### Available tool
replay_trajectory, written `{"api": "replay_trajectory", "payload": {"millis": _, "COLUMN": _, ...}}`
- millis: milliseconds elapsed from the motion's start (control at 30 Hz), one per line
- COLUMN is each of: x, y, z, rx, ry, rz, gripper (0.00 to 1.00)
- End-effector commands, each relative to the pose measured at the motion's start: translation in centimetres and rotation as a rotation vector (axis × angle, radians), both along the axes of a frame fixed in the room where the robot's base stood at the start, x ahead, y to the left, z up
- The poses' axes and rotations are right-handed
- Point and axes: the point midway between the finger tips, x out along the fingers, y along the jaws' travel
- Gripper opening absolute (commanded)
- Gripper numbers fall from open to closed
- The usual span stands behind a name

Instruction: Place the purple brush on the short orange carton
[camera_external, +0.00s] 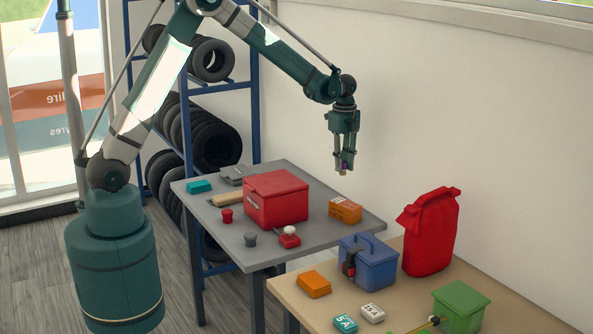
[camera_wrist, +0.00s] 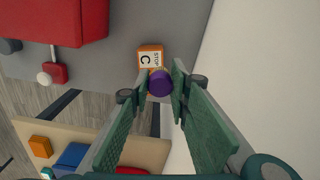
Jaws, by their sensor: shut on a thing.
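The purple brush (camera_wrist: 160,83) is held between the fingertips of my gripper (camera_wrist: 160,86), seen end-on in the wrist view. In the external view my gripper (camera_external: 344,164) points down, with a small purple and tan part of the brush (camera_external: 344,168) showing below it. The short orange carton (camera_external: 345,210) sits on the grey table, below my gripper. In the wrist view the carton (camera_wrist: 150,50) has a white label reading "STOP C" and lies just above the brush in the picture, partly hidden by it. The brush is in the air, apart from the carton.
A red box (camera_external: 276,200) stands on the grey table (camera_external: 322,247), left of the carton. A wall rises behind.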

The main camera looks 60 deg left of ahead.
Motion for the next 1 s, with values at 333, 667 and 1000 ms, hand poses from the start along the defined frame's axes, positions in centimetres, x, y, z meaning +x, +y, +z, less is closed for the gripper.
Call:
{"api": "replay_trajectory", "payload": {"millis": 333, "x": -1.3, "y": -4.3, "z": 0.5, "rx": 0.0, "ry": 0.0, "rz": -0.006, "gripper": 0.09}}
{"api": "replay_trajectory", "payload": {"millis": 667, "x": -1.3, "y": -4.3, "z": 0.5, "rx": 0.0, "ry": 0.0, "rz": -0.005, "gripper": 0.09}}
{"api": "replay_trajectory", "payload": {"millis": 1000, "x": -1.3, "y": -4.3, "z": -2.0, "rx": 0.0, "ry": 0.0, "rz": -0.006, "gripper": 0.09}}
